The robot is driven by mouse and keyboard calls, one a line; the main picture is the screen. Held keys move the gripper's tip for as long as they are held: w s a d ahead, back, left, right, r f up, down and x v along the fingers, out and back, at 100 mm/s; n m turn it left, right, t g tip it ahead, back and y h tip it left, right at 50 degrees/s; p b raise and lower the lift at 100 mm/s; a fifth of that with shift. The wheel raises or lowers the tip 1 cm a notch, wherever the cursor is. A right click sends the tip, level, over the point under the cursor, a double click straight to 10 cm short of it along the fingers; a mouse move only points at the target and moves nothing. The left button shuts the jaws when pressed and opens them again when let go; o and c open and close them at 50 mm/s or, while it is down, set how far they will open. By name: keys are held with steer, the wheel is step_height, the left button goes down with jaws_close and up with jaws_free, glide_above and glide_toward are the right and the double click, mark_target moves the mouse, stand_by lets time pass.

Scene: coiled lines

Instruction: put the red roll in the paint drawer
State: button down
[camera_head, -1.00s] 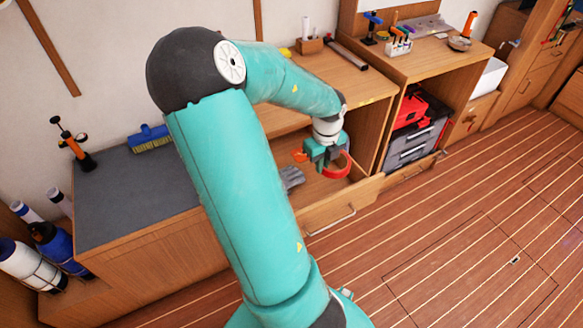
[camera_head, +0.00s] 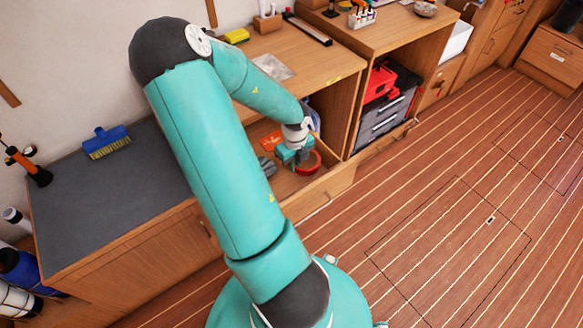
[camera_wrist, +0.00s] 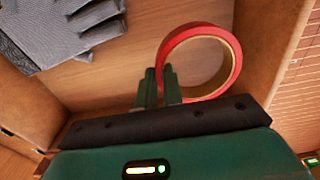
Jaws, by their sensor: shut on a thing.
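The red roll (camera_wrist: 233,52), a ring of tape with a tan inner side, is in my gripper (camera_wrist: 161,76). The two green fingers are shut on the near left part of its rim in the wrist view. In the head view the red roll (camera_head: 312,163) is just below my gripper (camera_head: 300,164), inside the outline of the open wooden drawer (camera_head: 322,189). The drawer floor (camera_wrist: 130,75) shows under the roll in the wrist view. I cannot tell whether the roll touches the floor.
Grey gloves (camera_wrist: 70,30) lie in the drawer, left of the roll. An orange thing (camera_head: 271,141) lies further back in it. A red toolbox (camera_head: 380,82) on grey drawers stands in the cabinet to the right. The plank floor (camera_head: 440,200) is clear.

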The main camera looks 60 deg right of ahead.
steer(key=shift+a+f, duration=0.1)
steer(key=shift+f, duration=1.75)
steer(key=shift+f, duration=0.2)
steer(key=c, duration=1.5)
jaws_free()
steer(key=shift+c, duration=0.2)
steer(key=shift+r, duration=0.1)
step_height(320, 180, up, 12)
steer(key=shift+r, duration=0.1)
